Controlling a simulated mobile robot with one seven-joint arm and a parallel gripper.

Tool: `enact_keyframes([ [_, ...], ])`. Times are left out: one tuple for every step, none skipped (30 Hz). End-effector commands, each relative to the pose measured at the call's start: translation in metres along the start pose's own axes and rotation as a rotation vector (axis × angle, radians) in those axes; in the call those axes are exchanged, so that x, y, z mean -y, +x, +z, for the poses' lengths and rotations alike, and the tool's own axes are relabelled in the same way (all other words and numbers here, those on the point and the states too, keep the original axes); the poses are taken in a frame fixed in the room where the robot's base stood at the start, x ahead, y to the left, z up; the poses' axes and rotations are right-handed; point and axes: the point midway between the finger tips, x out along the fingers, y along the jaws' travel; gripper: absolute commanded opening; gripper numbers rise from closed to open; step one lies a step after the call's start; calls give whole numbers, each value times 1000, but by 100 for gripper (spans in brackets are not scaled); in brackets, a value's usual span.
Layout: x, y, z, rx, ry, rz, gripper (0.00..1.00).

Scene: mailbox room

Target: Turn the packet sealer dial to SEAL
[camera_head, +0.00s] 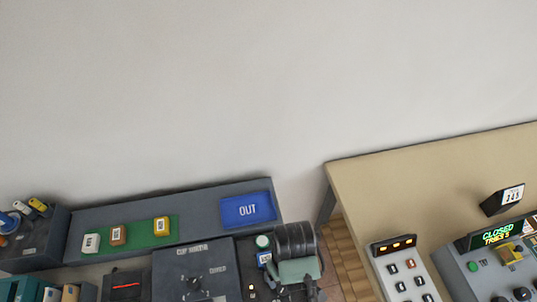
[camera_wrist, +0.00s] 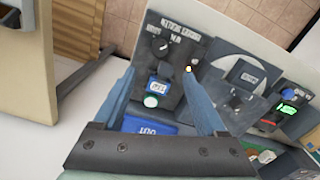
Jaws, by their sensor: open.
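A dark panel with a black dial (camera_wrist: 160,46) lies between and beyond my fingertips in the wrist view. Its printed lettering is too blurred to read, so I cannot confirm that it is the packet sealer or where the dial points. A blue-and-white label (camera_wrist: 158,84) and a pale round button (camera_wrist: 151,101) sit on the same panel. My gripper (camera_wrist: 160,74) is open and empty, its blue-grey fingers apart above the panel. In the head view my gripper (camera_head: 297,290) is at the bottom edge and covers part of this panel; the dial is not clearly visible there.
A grey panel with a dark handle (camera_head: 195,283) stands left of the dial panel. A blue OUT tray (camera_head: 248,210) and a green mat (camera_head: 139,236) with several small blocks lie behind. A beige table (camera_head: 430,190) with keypads stands right, across a floor gap.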

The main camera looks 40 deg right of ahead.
Motion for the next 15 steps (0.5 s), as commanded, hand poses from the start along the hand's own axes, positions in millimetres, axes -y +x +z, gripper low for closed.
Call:
enact_keyframes([
  [-3,3,2,-1,-17,0,74],
  [-4,2,2,0,-27,0,74],
  [-5,3,3,1,-34,-1,74],
  [-5,4,3,1,-37,-1,74],
  [-5,6,3,1,-39,-1,74],
  [-4,9,3,3,-40,-2,74],
  [-4,13,3,4,-40,-2,74],
  [-4,18,4,4,-40,-2,74],
  [-4,25,4,5,-39,-3,74],
  [-4,30,4,5,-39,-3,74],
  [-4,36,4,5,-39,-3,74],
  [-4,44,4,5,-38,-3,74],
  [-4,50,4,5,-38,-3,74],
  [-4,55,4,5,-38,-3,74],
  [-4,63,3,4,-38,-3,74],
])
